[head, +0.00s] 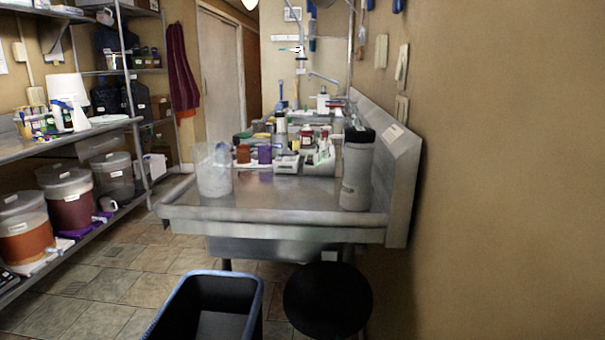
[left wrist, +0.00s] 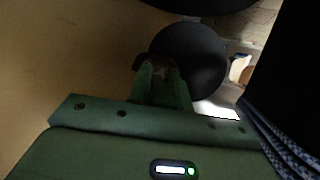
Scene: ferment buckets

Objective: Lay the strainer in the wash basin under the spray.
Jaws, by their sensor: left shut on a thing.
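The steel sink unit with the wash basin (head: 290,247) is ahead in the head view; I see its front and rim, but the bowl's inside is hidden. A spray head (head: 299,52) seems to hang above its far end. My left gripper (left wrist: 163,72) is green and shows only in the left wrist view, its fingers closed together. A dark round thing (left wrist: 195,60) lies at or just beyond the fingertips. It may be the strainer, but the view is too dark to tell what it is. My right gripper is in neither view.
A clear pitcher (head: 213,172) and a grey bottle (head: 357,175) stand on the sink's near deck, with several small containers behind. A black stool (head: 328,300) and a blue-rimmed bin (head: 255,305) stand in front. Shelves with buckets (head: 70,200) line the left; a wall bounds the right.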

